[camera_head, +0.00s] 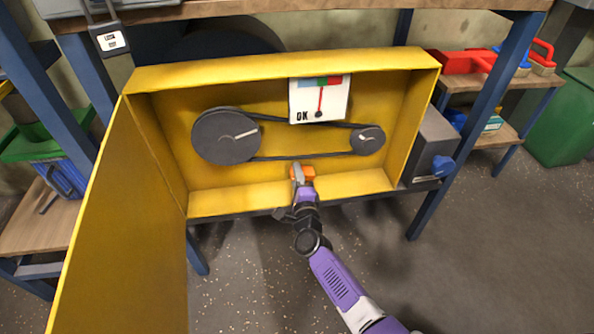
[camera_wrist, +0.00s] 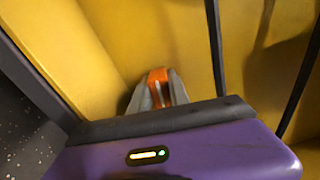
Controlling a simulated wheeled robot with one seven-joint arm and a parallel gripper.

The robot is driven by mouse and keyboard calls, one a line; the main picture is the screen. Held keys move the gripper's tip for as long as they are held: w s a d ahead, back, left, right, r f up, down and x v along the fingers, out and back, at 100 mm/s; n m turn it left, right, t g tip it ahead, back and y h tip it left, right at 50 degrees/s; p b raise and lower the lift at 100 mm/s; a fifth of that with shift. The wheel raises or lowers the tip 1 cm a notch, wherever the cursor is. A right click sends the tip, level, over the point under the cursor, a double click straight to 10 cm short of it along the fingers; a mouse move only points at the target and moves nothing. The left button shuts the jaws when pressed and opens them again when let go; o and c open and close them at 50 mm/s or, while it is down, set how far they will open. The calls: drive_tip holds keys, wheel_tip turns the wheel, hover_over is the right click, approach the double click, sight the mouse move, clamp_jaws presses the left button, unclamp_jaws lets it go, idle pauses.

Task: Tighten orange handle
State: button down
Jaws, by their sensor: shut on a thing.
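The orange handle (camera_head: 307,172) sits low inside the yellow box, below the belt. My gripper (camera_head: 297,174) is at the handle and shut on it, and hides part of it. In the wrist view the orange handle (camera_wrist: 158,80) shows between the two grey fingers of my gripper (camera_wrist: 158,92). A white gauge (camera_head: 319,99) hangs above, with a coloured band along its top, a red needle and the letters OK. A black belt (camera_head: 300,157) runs around a large grey pulley (camera_head: 226,136) and a small one (camera_head: 367,139).
The yellow box (camera_head: 285,70) has its door (camera_head: 125,230) swung open at the left front. A grey motor box (camera_head: 432,145) is at its right. Blue frame legs (camera_head: 478,110) stand on both sides. The floor in front is clear.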

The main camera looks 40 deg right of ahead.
drive_tip(key=shift+f+n+p, duration=0.15)
drive_tip(key=shift+n+p, duration=0.15)
drive_tip(key=shift+n, duration=0.7)
drive_tip(key=c, duration=1.2)
unclamp_jaws()
drive_tip(key=shift+c, duration=0.2)
drive_tip(key=p+v, duration=0.2)
drive_tip(key=v, duration=0.4)
drive_tip(key=shift+s+a+p, duration=0.2)
drive_tip(key=shift+p, duration=0.15)
drive_tip(key=shift+s+a, duration=0.4)
drive_tip(key=shift+s, duration=0.15)
